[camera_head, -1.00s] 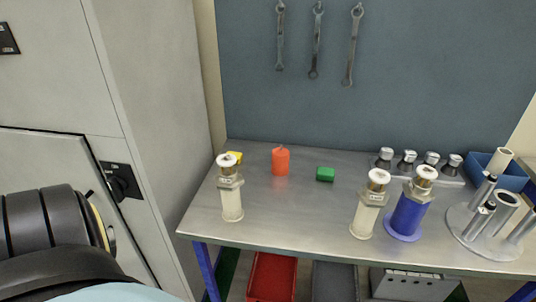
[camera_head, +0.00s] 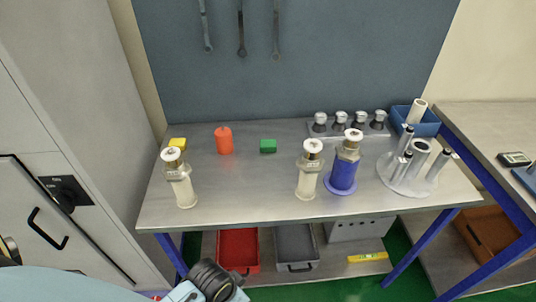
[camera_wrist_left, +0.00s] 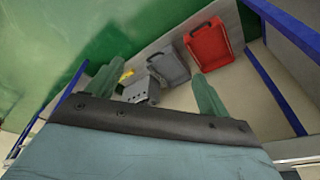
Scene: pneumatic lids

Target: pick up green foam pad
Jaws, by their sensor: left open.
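The green foam pad (camera_head: 268,146) is a small green block lying on the metal workbench (camera_head: 240,196), right of an orange-red cylinder (camera_head: 224,141). In the left wrist view my left gripper (camera_wrist_left: 156,88) is open, with two green fingers spread apart and nothing between them. It points at the lower shelf and the floor, away from the pad. The pad does not show in the left wrist view. In the head view part of my arm shows at the bottom, but no gripper fingers are visible. My right gripper is not in view.
White cylinders with metal caps (camera_head: 181,182) (camera_head: 308,172) and a blue one (camera_head: 343,168) stand near the front. A yellow block (camera_head: 178,144) lies at left. A blue bin (camera_head: 417,120) and metal tube stand (camera_head: 410,173) are at right. Red (camera_head: 238,249) and grey (camera_head: 296,246) trays are below.

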